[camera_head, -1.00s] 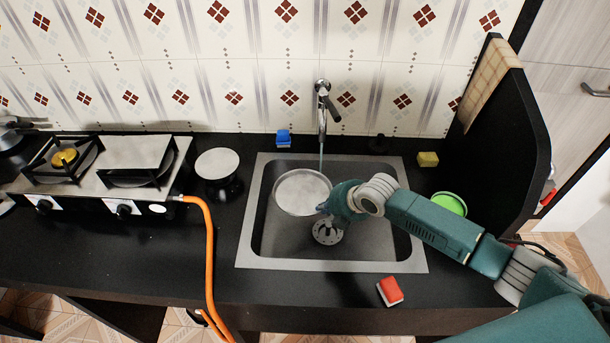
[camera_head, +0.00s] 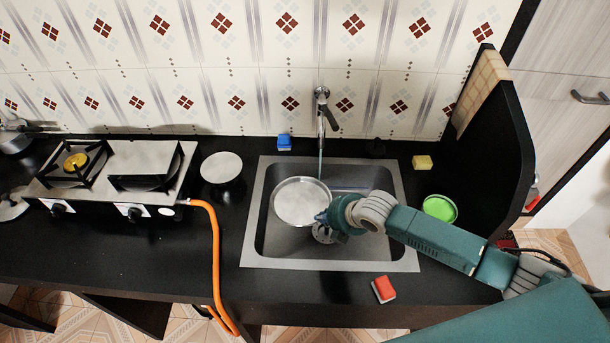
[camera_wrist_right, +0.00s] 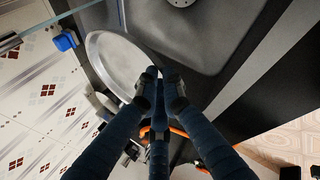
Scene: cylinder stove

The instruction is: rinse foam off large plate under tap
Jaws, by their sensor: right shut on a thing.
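The large plate (camera_head: 301,202) is a grey metal-looking disc held over the left part of the sink basin (camera_head: 262,228). My right gripper (camera_head: 323,217) is shut on its right rim; the plate also shows in the right wrist view (camera_wrist_right: 113,62), with the gripper fingers (camera_wrist_right: 160,88) at its edge. The tap (camera_head: 322,108) stands behind the sink, and a thin stream of water (camera_head: 321,163) runs down from it near the plate's back right edge. I cannot tell whether foam is on the plate. My left gripper is not in view.
A blue sponge (camera_head: 284,142) and a yellow sponge (camera_head: 422,162) lie behind the sink. A red sponge (camera_head: 384,289) lies in front. A green dish (camera_head: 440,208) is at the right. A stove (camera_head: 115,175) with an orange hose (camera_head: 213,260) stands left.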

